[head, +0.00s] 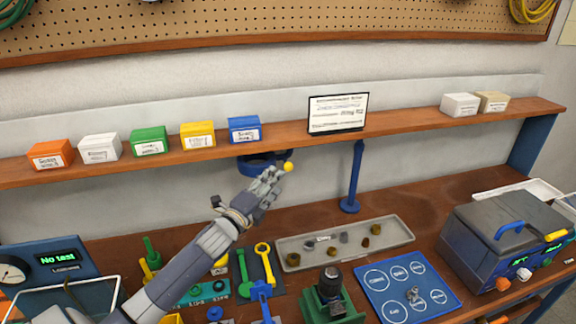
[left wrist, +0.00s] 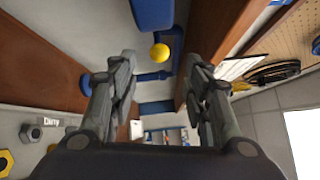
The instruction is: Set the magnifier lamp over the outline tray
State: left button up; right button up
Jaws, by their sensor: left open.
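The magnifier lamp has a blue post (head: 353,175) standing on the bench behind the grey tray. Its dark blue round head (head: 258,163) hangs under the shelf, partly hidden by my left gripper. A yellow knob (head: 288,167) shows at my left gripper's fingertips (head: 274,178). In the left wrist view the yellow knob (left wrist: 160,52) appears between the open fingers (left wrist: 159,66); I cannot tell if they touch it. The outline tray appears to be the blue panel with white circles (head: 378,301), at the front right, with a small metal part on it. My right gripper is out of view.
A grey tray (head: 289,247) of small parts lies between the lamp post and the blue panel. A black-topped green fixture (head: 329,299) stands left of the panel. A grey tester box (head: 508,235) stands right. The shelf (head: 410,118) with coloured boxes runs above the lamp head.

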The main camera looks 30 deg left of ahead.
aim_at(286, 170)
pick_arm(q)
jog(key=w+b, duration=0.1)
jog(key=w, duration=0.3)
jog(key=shift+a, duration=0.2)
jog(key=w+b, duration=0.2)
jog(key=w, duration=0.2)
jog(key=shift+w+a+r, duration=0.1)
jog(key=shift+w+a, duration=0.05)
jog(key=shift+w, duration=0.6)
grip_shut()
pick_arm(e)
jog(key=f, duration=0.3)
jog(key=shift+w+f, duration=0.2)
